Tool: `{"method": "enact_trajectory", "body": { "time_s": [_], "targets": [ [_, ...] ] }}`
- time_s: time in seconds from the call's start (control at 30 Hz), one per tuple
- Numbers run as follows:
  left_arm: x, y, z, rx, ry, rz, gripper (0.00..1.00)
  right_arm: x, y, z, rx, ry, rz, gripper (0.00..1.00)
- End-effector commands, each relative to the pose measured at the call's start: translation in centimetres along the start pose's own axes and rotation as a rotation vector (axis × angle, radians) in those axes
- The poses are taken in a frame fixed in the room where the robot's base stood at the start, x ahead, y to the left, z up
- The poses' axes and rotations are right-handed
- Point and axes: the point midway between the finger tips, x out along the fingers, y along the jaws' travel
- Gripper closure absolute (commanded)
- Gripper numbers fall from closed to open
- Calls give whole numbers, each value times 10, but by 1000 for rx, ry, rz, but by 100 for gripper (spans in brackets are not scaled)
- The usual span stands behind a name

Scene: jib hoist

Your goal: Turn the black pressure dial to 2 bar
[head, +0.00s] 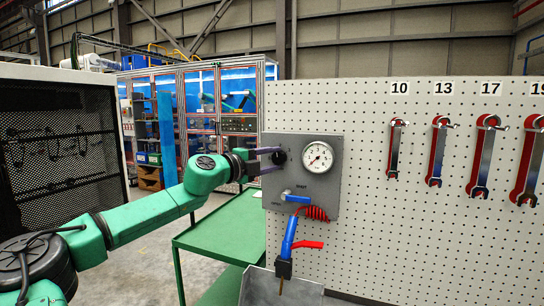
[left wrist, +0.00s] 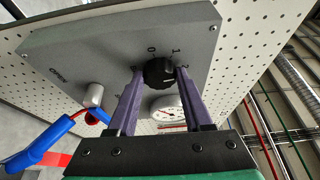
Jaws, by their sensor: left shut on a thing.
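The black pressure dial (head: 280,158) is on the grey panel (head: 328,200), left of the round white gauge (head: 320,157). My left gripper (head: 268,158) reaches it from the left. In the left wrist view the purple fingers of my left gripper (left wrist: 160,78) are shut on the ribbed black dial (left wrist: 158,71), one on each side. The marks 0 and 1 show on the panel above the dial; a further mark is partly hidden by the right finger. I cannot make out the dial's pointer. The gauge (left wrist: 168,112) shows between the fingers. My right gripper is out of view.
Below the dial are a blue-handled valve (head: 298,199), a red coiled hose (head: 316,213) and a blue air gun (head: 289,237) over a grey bin (head: 280,290). Wrenches hang on the white pegboard at right. A green table (head: 220,230) stands below my left arm.

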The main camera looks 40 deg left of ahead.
Motion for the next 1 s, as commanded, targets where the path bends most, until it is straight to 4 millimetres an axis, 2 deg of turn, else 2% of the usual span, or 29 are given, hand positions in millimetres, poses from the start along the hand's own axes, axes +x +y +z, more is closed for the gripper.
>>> {"method": "enact_trajectory", "body": {
  "time_s": [0.23, 0.8, 0.83, 0.9, 1.0],
  "targets": [
    [0, -2, 0, 100, 0, 43, 100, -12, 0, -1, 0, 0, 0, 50],
    [0, -1, 0, 134, 0, 56, 100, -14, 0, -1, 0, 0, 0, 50],
    [0, -1, 0, 134, 0, 56, 46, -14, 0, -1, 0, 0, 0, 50],
    [0, -1, 0, 134, 0, 56, 20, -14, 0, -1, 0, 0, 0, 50],
    [0, -1, 0, 134, 0, 56, 20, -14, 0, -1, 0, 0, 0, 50]
  ]
}}
